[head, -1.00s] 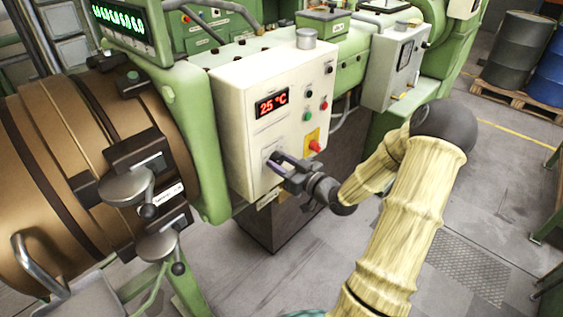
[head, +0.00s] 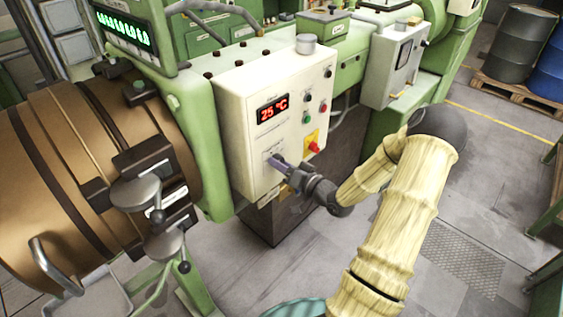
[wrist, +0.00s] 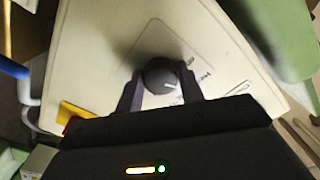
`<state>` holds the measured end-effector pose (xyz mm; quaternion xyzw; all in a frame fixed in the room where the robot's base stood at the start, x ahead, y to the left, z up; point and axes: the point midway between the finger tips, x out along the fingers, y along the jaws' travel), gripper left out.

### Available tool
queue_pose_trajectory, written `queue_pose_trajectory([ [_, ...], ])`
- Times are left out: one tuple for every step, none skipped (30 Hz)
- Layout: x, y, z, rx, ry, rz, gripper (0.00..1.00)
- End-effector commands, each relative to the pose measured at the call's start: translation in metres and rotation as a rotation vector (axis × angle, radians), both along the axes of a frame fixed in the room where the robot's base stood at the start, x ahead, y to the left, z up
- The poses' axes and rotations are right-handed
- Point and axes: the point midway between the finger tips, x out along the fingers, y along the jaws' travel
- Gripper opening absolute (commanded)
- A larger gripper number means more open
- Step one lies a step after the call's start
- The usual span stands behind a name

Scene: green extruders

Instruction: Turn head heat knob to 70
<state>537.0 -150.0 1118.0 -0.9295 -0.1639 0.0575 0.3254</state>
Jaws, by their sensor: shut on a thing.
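The head heat knob (wrist: 161,76) is a dark round knob with a pale pointer mark, on a plate low on the cream control box (head: 236,120). In the wrist view my gripper (wrist: 162,84) has one finger on each side of the knob and is shut on it. In the head view my gripper (head: 279,165) reaches the box's lower front from the right and hides most of the knob. The red display (head: 272,109) on the box reads 25 °C.
A red button on a yellow plate (head: 312,142) sits just right of and above my gripper. Small buttons are higher on the box. Green machine parts and a brown cylinder (head: 75,170) stand to the left. Open floor lies below and right.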

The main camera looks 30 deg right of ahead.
Motion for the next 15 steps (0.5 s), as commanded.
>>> queue_pose_trajectory([
  [-0.0001, -0.0007, 0.0005, 0.01, 0.004, -0.002, 0.15],
  [-0.0001, -0.0007, 0.0004, 0.015, 0.006, -0.002, 0.15],
  [0.0, -0.0007, 0.0002, 0.02, 0.008, -0.002, 0.15],
  [0.0, -0.0008, 0.0002, 0.021, 0.008, -0.002, 0.15],
  [0.0, -0.0008, 0.0, 0.023, 0.009, -0.002, 0.15],
  [0.0, -0.0008, -0.0001, 0.024, 0.009, -0.002, 0.15],
  [0.0, -0.0009, -0.0001, 0.024, 0.009, -0.002, 0.15],
  [0.0, -0.0009, -0.0002, 0.024, 0.009, -0.002, 0.15],
  [0.0, -0.0009, -0.0003, 0.024, 0.009, -0.002, 0.15],
  [0.0, -0.0009, -0.0003, 0.024, 0.009, -0.002, 0.15],
  [0.0, -0.0009, -0.0003, 0.024, 0.009, -0.002, 0.15],
  [0.0, -0.0009, -0.0003, 0.024, 0.009, -0.002, 0.15],
  [-0.0001, -0.001, -0.0003, 0.023, 0.009, -0.002, 0.15],
  [-0.0001, -0.001, -0.0003, 0.023, 0.009, -0.002, 0.15],
  [-0.0001, -0.001, -0.0003, 0.023, 0.009, -0.002, 0.41],
])
